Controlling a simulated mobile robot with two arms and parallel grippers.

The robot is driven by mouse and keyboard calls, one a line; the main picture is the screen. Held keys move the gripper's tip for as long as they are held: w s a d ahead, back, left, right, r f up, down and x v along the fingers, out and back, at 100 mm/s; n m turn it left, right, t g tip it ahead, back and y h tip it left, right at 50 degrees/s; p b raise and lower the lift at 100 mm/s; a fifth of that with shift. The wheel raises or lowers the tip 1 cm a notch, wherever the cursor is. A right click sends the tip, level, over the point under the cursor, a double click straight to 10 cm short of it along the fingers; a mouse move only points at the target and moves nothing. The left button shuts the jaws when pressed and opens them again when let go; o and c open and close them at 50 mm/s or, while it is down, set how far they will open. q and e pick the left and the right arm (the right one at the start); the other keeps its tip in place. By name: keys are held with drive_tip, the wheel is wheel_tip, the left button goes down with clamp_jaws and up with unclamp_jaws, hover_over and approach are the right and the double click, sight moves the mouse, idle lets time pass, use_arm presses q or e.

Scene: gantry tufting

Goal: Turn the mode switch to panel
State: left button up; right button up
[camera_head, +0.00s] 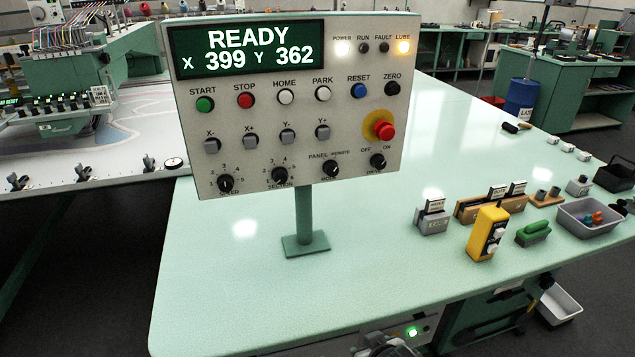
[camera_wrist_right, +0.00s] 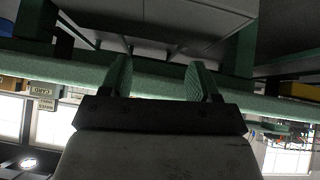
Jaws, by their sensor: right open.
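The mode switch (camera_head: 331,169) is a black rotary knob low on the grey control panel (camera_head: 225,120), with PANEL printed at its upper left and REMOTE at its upper right. Its pointer is too small to read surely. My right gripper (camera_wrist_right: 160,80) shows in the right wrist view with its two green-padded fingers apart and nothing between them. A green table edge runs behind the fingers; the mode switch is not seen there. No gripper is clearly seen at the panel in the head view. My left gripper is not in view.
The drive knob (camera_head: 377,161) and section knob (camera_head: 279,174) flank the mode switch; a red emergency button (camera_head: 383,130) sits above right. The panel stands on a green post (camera_head: 304,215). A yellow button box (camera_head: 487,233) and grey tray (camera_head: 570,222) stand right; the table front is clear.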

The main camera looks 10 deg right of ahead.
drive_tip(key=w+r, duration=0.1)
drive_tip(key=r, duration=0.1)
drive_tip(key=w+a+r+t, duration=0.1)
drive_tip(key=w+r, duration=0.1)
drive_tip(key=w+r+t, duration=0.1)
drive_tip(key=r, duration=0.1)
drive_tip(key=shift+w+a, duration=0.2)
drive_tip(key=shift+w, duration=0.05)
drive_tip(key=t+y+b, duration=0.1)
drive_tip(key=t+b, duration=0.1)
drive_tip(key=t, duration=0.6)
approach(333, 171)
use_arm(q)
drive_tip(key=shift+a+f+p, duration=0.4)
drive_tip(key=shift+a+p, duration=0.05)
drive_tip(key=shift+p, duration=0.45)
use_arm(e)
drive_tip(key=shift+m, duration=0.4)
drive_tip(key=w, duration=1)
drive_tip(key=shift+a+r, duration=0.1)
drive_tip(key=shift+a, duration=0.05)
drive_tip(key=shift+s, duration=0.1)
drive_tip(key=c, duration=0.9)
